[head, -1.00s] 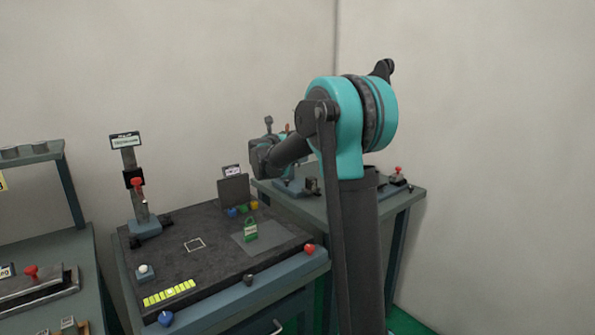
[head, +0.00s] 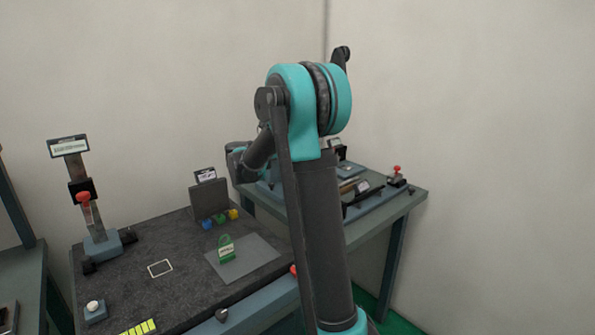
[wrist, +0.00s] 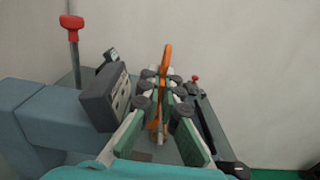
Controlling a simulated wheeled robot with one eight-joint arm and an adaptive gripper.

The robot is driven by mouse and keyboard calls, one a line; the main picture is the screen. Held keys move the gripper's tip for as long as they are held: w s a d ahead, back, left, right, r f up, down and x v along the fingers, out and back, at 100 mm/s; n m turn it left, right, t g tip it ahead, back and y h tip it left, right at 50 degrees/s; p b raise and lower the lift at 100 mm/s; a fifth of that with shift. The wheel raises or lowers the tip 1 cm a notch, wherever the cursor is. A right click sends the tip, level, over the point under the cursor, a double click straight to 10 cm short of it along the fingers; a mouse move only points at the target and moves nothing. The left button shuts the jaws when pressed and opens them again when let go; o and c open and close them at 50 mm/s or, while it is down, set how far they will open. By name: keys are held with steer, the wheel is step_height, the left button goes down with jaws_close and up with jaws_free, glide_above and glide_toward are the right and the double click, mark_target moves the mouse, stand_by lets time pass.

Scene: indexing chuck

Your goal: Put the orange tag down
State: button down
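The orange tag (wrist: 167,58) shows in the wrist view as a thin upright orange loop between the fingers of my gripper (wrist: 163,88). The pads on both sides appear closed on it, and an orange part shows lower down between the fingers. In the head view my own arm hides the fingertips and the orange tag.
A green padlock-like tag (head: 227,251) stands on a grey mat (head: 253,262) on the dark bench. Blue, green and yellow pieces (head: 220,218) sit by a grey block (head: 209,199). A post with a red knob (head: 83,198) stands left. The right bench (head: 408,205) carries fixtures.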

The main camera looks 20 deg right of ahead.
step_height(320, 180, down, 11)
steer(key=shift+f, duration=0.1)
stand_by(0.4)
steer(key=shift+f, duration=0.15)
steer(key=c, duration=1.7)
jaws_free()
steer(key=shift+s+a, duration=0.1)
steer(key=shift+a, duration=0.15)
steer(key=v, duration=1.1)
steer(key=shift+s+a, duration=0.1)
steer(key=shift+a, duration=0.1)
